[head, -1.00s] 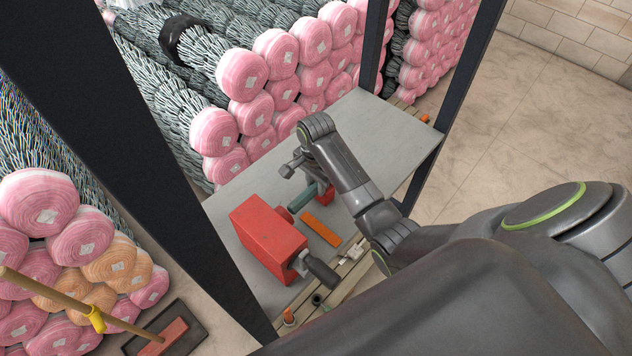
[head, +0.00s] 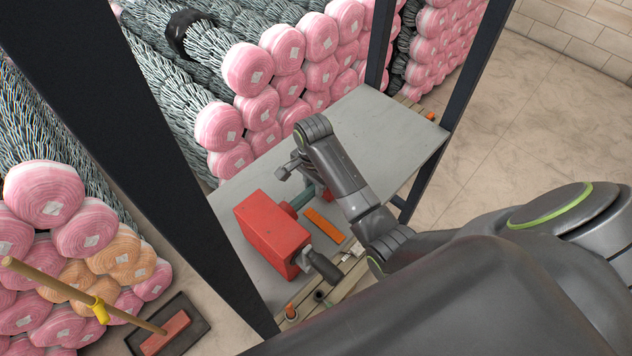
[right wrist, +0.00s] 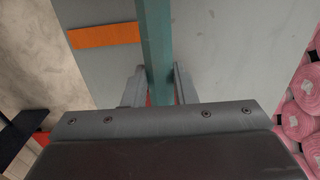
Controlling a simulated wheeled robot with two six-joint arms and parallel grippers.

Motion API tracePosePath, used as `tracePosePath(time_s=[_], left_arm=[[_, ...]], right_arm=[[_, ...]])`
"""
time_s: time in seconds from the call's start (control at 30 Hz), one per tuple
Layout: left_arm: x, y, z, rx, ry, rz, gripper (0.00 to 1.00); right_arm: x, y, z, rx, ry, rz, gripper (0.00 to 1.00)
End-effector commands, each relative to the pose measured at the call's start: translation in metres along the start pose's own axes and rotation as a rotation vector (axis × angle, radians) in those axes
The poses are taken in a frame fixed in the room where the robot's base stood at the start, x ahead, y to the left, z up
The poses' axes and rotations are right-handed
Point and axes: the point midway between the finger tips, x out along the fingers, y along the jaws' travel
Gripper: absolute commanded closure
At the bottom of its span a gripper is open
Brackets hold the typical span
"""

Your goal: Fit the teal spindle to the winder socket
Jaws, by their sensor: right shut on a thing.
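The red winder (head: 272,235) is a box on the grey table, with a dark handle at its near end. The teal spindle (head: 303,197) lies at the winder's far right side, its near end at or against the box. I cannot tell whether it is in the socket, which is hidden. My right gripper (right wrist: 159,88) is shut on the teal spindle, which runs up between its fingers in the right wrist view (right wrist: 155,40). In the head view my right arm covers most of the fingers and the spindle's far end. My left gripper is not in view.
An orange strip (head: 324,225) lies on the table (head: 385,125) beside the winder. A red part (head: 327,195) shows partly behind my right arm. Dark posts (head: 150,150) stand at the table's corners. The table's far right part is clear. Pink rolls (head: 285,60) are stacked behind.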

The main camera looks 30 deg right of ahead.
Motion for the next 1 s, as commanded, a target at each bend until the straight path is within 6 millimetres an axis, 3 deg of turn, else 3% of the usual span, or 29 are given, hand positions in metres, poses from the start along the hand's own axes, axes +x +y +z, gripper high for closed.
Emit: tracePosePath(time_s=[0.6, 0.63, 0.8, 1.0], left_arm=[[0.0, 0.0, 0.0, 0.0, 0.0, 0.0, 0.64], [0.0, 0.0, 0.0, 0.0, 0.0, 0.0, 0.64], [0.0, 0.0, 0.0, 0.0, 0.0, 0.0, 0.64], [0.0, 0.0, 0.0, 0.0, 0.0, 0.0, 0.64]], right_arm=[[0.0, 0.0, 0.019, -0.001, 0.0, -0.001, 1.0], [-0.001, 0.0, 0.019, 0.0, 0.001, -0.001, 0.73], [0.0, 0.0, 0.018, 0.0, 0.001, 0.0, 0.5], [0.0, 0.0, 0.018, 0.0, 0.0, 0.0, 0.5]])
